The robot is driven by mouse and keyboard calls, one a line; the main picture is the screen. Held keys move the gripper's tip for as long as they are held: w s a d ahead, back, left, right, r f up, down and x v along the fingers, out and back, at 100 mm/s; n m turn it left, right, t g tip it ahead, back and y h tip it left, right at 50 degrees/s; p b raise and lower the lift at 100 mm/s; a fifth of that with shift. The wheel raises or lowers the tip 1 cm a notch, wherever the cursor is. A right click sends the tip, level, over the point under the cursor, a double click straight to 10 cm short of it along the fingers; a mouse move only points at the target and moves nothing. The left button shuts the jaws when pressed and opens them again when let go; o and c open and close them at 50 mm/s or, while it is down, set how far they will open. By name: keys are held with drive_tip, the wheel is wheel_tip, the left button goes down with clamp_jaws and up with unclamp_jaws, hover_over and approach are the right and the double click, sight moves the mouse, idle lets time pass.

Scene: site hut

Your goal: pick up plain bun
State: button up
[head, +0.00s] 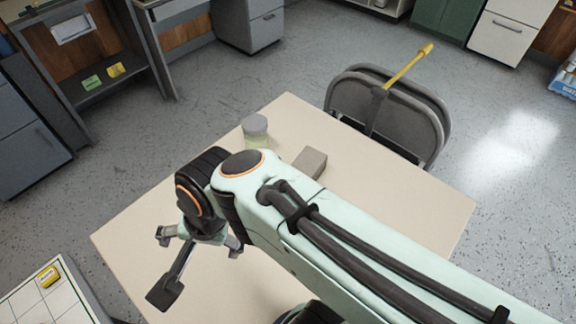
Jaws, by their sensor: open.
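No plain bun can be made out in the head view; my arm covers much of the table (130,237), so a bun there could be hidden. My gripper (202,242) is over the left part of the table, pointing down, with its fingers spread apart. I see nothing held between them, though the arm's end partly hides the space below.
A jar with a grey lid (255,125) and a grey-brown block (310,163) stand beyond my arm. A folding chair (375,110) with a yellow-handled tool (410,66) is at the far edge. A white surface with a yellow item (49,275) is lower left.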

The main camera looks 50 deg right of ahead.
drive_tip(key=w+d+f+m+h, duration=0.1)
drive_tip(key=w+d+f+m, duration=0.25)
drive_tip(key=d+m, duration=0.4)
drive_tip(key=w+d+f+m, duration=0.35)
drive_tip(key=d+m, duration=0.25)
drive_tip(key=m, duration=0.3)
drive_tip(key=s+d+f+m+g, duration=0.1)
drive_tip(key=s+d+f+m, duration=0.1)
drive_tip(key=s+d+f, duration=0.2)
drive_tip(key=s+d+f+m+g, duration=0.1)
drive_tip(key=s+d+f+m, duration=0.2)
drive_tip(key=s+d+f, duration=0.1)
drive_tip(key=s+d+f+m+g, duration=0.1)
drive_tip(key=s+d+f+m, duration=0.2)
drive_tip(key=s+d+f, duration=0.1)
drive_tip(key=shift+s+h, duration=0.4)
drive_tip(key=shift+s, duration=0.3)
drive_tip(key=shift+s+d+f, duration=0.1)
drive_tip(key=shift+s+f, duration=0.1)
drive_tip(key=shift+f, duration=0.1)
drive_tip(key=shift+w+f, duration=0.1)
drive_tip(key=shift+f, duration=3)
drive_tip(key=c, duration=1.2)
